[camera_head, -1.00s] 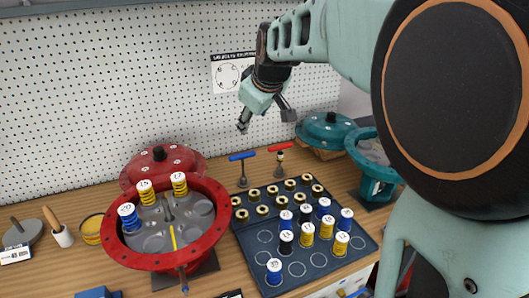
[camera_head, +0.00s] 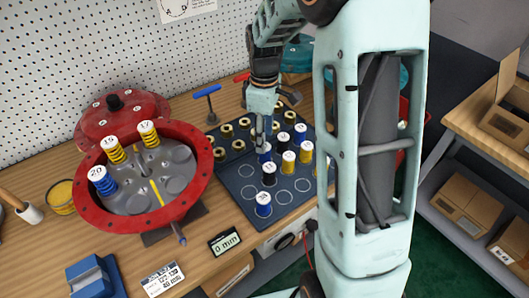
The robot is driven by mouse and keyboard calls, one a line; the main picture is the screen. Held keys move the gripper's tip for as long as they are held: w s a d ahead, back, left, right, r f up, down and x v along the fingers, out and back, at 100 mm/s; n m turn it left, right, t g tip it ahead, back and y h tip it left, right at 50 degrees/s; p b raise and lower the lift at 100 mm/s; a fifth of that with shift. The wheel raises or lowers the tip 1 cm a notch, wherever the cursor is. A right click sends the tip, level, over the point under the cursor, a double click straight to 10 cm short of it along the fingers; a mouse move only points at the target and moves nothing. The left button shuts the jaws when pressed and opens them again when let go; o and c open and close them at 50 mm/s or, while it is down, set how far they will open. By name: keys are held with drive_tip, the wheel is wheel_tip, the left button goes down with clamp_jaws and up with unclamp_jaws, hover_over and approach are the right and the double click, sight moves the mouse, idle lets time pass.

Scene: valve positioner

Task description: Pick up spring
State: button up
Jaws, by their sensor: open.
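Several numbered springs with white tops stand on a dark tray (camera_head: 229,178): a blue spring (camera_head: 264,156), a black spring (camera_head: 269,178), yellow springs (camera_head: 288,164), (camera_head: 305,153), and a separate blue spring (camera_head: 263,206) at the front. A red round housing (camera_head: 197,185) holds a blue spring (camera_head: 104,184) marked 20, a yellow spring (camera_head: 116,154) marked 15 and a yellow spring (camera_head: 148,136) marked 17. My gripper (camera_head: 262,137) is open and points down over the tray, at or just above the blue spring. The fingers partly hide the springs behind; contact cannot be told.
Brass-coloured parts (camera_head: 226,132) fill the tray's back rows. A blue-handled tool (camera_head: 208,91) stands behind. A 0 mm display (camera_head: 224,241) and a blue block (camera_head: 91,277) lie at the front. My arm covers the right side. Shelves with boxes (camera_head: 467,200) stand right.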

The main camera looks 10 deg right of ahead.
sight(268, 146)
drive_tip(key=shift+w+f, duration=0.1)
drive_tip(key=shift+f, duration=2.85)
clamp_jaws()
